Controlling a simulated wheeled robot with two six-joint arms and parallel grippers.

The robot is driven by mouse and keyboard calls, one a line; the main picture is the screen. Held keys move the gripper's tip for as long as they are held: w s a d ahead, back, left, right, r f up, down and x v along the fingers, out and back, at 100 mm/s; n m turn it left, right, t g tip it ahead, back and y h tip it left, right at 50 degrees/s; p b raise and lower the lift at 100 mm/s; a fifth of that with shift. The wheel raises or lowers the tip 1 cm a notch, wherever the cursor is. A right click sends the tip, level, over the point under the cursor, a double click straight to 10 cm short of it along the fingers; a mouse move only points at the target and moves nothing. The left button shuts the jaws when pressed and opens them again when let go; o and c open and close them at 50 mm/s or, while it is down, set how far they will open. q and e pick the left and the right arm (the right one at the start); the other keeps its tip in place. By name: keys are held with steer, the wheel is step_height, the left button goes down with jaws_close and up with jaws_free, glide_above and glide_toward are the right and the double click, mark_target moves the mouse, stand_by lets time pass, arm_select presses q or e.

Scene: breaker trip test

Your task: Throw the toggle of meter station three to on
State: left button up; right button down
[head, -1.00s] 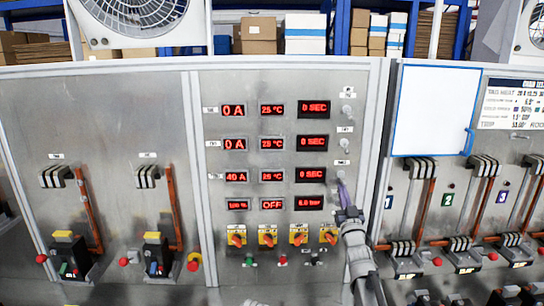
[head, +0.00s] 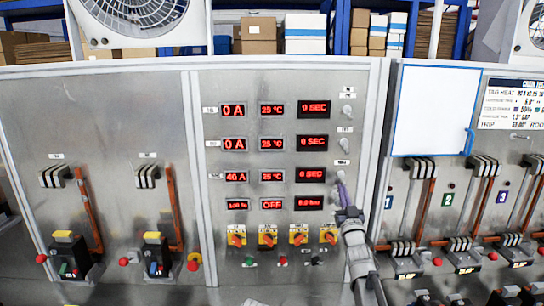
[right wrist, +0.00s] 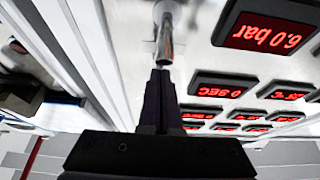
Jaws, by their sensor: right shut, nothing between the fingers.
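The meter panel (head: 215,235) stands ahead, with red displays in rows. The third row reads 40 A, 25 °C and 0 SEC. The third toggle (head: 338,175) sits right of that row, a small metal lever partly hidden by my gripper; which way it is thrown I cannot tell. My right gripper (head: 343,192) is shut and empty, its tips just below this toggle. In the right wrist view a metal lever (right wrist: 166,42) lies just beyond the shut fingertips (right wrist: 160,76); I cannot tell whether they touch. My left gripper is out of view.
Two more toggles, the upper one (head: 347,110) and the middle one (head: 346,145), are above the third. Orange rotary switches (head: 268,238) line the panel below the displays. A blue-framed whiteboard (head: 432,110) and breaker bays are at the right.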

steer(key=shift+r, duration=0.1)
steer(key=shift+s+r+p, duration=0.2)
steer(key=shift+r+p, duration=0.85)
steer(key=shift+p, duration=0.05)
steer(key=shift+f, duration=0.2)
steer(key=shift+w+f+b, duration=0.25)
steer(key=shift+f+b, duration=0.25)
steer(key=shift+b, duration=0.2)
steer(key=b+v, duration=0.3)
steer(key=v, duration=0.4)
